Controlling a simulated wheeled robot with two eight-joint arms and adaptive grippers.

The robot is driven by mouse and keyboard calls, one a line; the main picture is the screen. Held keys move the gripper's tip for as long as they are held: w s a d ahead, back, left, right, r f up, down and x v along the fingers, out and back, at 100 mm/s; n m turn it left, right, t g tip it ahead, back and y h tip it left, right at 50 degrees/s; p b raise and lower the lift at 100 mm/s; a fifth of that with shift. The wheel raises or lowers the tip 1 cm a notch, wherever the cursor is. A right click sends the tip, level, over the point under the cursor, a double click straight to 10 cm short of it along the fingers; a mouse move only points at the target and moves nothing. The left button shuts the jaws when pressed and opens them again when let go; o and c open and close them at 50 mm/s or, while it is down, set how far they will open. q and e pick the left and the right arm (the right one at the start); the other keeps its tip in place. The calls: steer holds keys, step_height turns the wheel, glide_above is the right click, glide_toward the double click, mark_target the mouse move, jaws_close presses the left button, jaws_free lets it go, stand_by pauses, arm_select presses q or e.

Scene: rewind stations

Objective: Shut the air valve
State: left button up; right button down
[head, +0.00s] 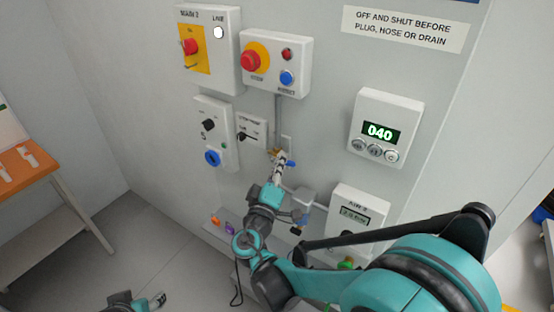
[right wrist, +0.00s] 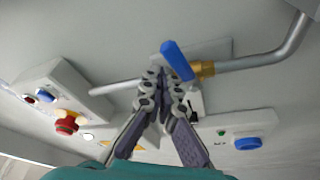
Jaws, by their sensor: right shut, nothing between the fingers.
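The air valve is a brass body (right wrist: 204,69) in a grey pipe on the wall, with a blue lever (right wrist: 177,60). In the right wrist view the lever slants across the line of the pipe. In the head view the blue lever (head: 291,163) shows small, just right of my right fingertips. My right gripper (head: 279,164) is shut and empty. In the right wrist view its fingertips (right wrist: 160,75) are close beside the lever; I cannot tell whether they touch. My left gripper (head: 159,299) is low at the bottom left, far from the valve, partly cut off.
Above the valve are a box with a red button (head: 251,61) and a main switch box (head: 222,83). A panel with a blue knob (head: 212,158) is left. A display box (head: 397,102) showing 040 is right. An orange-topped table (head: 22,168) stands far left.

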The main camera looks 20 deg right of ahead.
arm_select(q)
steer(key=shift+f+b, duration=0.5)
steer(key=shift+f, duration=0.15)
arm_select(e)
steer(key=shift+s+d+f, duration=0.25)
steer(key=shift+s+f, duration=0.1)
steer(key=shift+f, duration=0.4)
arm_select(q)
steer(key=shift+a+f, duration=0.1)
steer(key=shift+f, duration=0.05)
arm_select(e)
steer(key=shift+s+f, duration=0.15)
steer(key=shift+f, duration=0.1)
step_height(320, 180, up, 4)
steer(key=p, duration=0.3)
arm_select(q)
steer(key=r, duration=0.2)
steer(key=s+r, duration=0.1)
steer(key=r, duration=0.1)
steer(key=shift+s+p, duration=0.1)
steer(key=shift+p, duration=0.2)
arm_select(e)
steer(key=s+a+f, duration=0.3)
steer(key=s+a, duration=0.2)
steer(key=a, duration=0.2)
steer(key=shift+s+a, duration=0.3)
